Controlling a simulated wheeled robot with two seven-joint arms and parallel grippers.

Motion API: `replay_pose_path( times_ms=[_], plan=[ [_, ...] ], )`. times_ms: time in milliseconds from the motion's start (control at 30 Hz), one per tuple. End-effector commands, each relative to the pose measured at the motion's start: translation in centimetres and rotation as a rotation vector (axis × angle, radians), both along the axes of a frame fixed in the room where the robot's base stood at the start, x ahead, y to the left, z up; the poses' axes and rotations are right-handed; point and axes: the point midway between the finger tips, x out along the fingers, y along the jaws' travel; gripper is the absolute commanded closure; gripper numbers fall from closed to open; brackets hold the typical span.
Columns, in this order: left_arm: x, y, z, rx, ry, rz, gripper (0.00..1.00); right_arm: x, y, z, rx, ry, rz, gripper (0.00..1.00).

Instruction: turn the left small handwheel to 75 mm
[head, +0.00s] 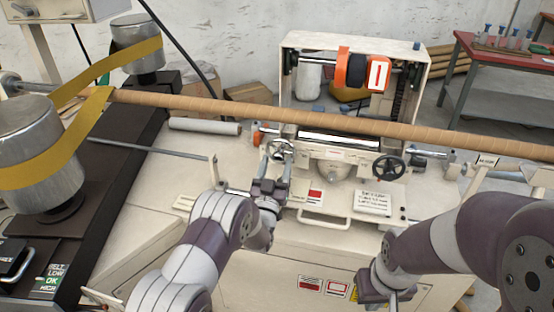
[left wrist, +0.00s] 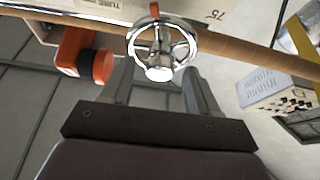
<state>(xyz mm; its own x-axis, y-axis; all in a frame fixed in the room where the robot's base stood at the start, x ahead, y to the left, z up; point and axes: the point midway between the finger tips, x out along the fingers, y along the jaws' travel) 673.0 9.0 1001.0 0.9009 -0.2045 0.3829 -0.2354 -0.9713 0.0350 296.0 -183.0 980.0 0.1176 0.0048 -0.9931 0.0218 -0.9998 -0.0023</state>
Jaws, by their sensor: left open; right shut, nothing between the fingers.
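The left small handwheel (head: 280,150) is a chrome spoked wheel on the front of the machine bed, left of centre. My left gripper (head: 272,181) is open just in front of and below the wheel. Its fingers (left wrist: 160,75) point at the wheel's lower part, and I cannot tell whether they touch it. My right gripper (head: 390,298) is low at the front right, shut and empty, partly hidden by its arm.
A black handwheel (head: 388,167) sits to the right. A long brown tube (head: 220,104) crosses above the bed. A white bar handle (head: 325,222) is at the front. Rollers with a yellow belt (head: 80,135) stand left, and a red table (head: 500,50) is at the back right.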

Motion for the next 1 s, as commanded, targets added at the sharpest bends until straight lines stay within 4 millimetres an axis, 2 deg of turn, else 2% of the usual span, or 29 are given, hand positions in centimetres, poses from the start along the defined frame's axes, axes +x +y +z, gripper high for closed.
replay_pose_path(
  times_ms=[133, 367, 533, 567, 767, 1000],
  plan=[
    [1.1, -0.2, 0.5, 0.000, 0.000, 0.000, 0.40, 0.0, 0.0, 0.2, 0.000, 0.000, 0.000, 1.00],
    [1.2, -0.3, 0.5, 0.000, 0.001, 0.000, 0.40, 0.0, 0.0, 0.2, 0.000, 0.000, 0.000, 1.00],
    [1.2, -0.3, 0.5, 0.000, 0.001, 0.000, 0.92, 0.0, 0.0, 0.2, 0.000, 0.000, 0.000, 1.00],
    [1.2, -0.3, 0.5, 0.000, 0.001, 0.000, 0.96, 0.0, 0.0, 0.2, 0.000, 0.000, 0.000, 1.00],
    [1.1, -0.3, 0.4, 0.009, -0.001, -0.001, 0.96, 0.0, 0.0, 0.0, 0.000, 0.000, 0.000, 1.00],
    [1.2, -0.2, 0.1, 0.090, -0.022, -0.001, 0.96, 0.0, 0.0, -1.2, 0.000, 0.000, 0.000, 1.00]
  ],
)
